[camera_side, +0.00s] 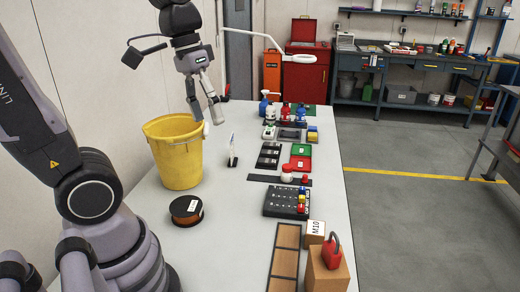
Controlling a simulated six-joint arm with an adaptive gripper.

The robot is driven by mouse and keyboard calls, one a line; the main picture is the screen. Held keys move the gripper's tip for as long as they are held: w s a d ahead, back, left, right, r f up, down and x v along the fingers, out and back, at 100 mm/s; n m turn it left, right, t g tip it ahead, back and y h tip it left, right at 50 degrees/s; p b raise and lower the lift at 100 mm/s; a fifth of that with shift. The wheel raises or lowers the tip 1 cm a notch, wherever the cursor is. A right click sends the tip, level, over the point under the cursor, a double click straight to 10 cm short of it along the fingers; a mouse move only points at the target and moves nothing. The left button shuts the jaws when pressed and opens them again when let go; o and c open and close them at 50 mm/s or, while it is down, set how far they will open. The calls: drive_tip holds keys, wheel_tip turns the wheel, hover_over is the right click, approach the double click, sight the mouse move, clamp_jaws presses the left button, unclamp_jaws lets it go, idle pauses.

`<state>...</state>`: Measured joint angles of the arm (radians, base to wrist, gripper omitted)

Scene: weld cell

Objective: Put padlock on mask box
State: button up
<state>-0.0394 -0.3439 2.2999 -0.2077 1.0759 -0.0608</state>
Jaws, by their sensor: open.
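A red padlock (332,254) with a dark shackle stands upright at the near right of the table. It appears to rest on top of a plain brown box (327,278), whose lower part is cut off by the picture edge. I cannot tell whether this box is the mask box; no mask label is readable. My gripper (205,113) is open and empty, with its fingers pointing down. It is high at the far left of the table, by the rim of a yellow bucket (177,158), well away from the padlock.
A smaller box marked M10 (315,232) stands just behind the padlock. A brown divided tray (285,258), a black organiser (287,202) and an orange-dark spool (187,211) lie nearby. Bottles (286,112) stand at the far end.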

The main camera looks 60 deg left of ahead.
drive_tip(key=s+a+t, duration=0.1)
drive_tip(key=s+m+t+y, duration=0.1)
drive_tip(key=s, duration=0.1)
drive_tip(key=s+a+r+m+t+y, duration=0.1)
drive_tip(key=s+t, duration=0.1)
drive_tip(key=shift+s+a, duration=0.1)
drive_tip(key=shift+a, duration=0.25)
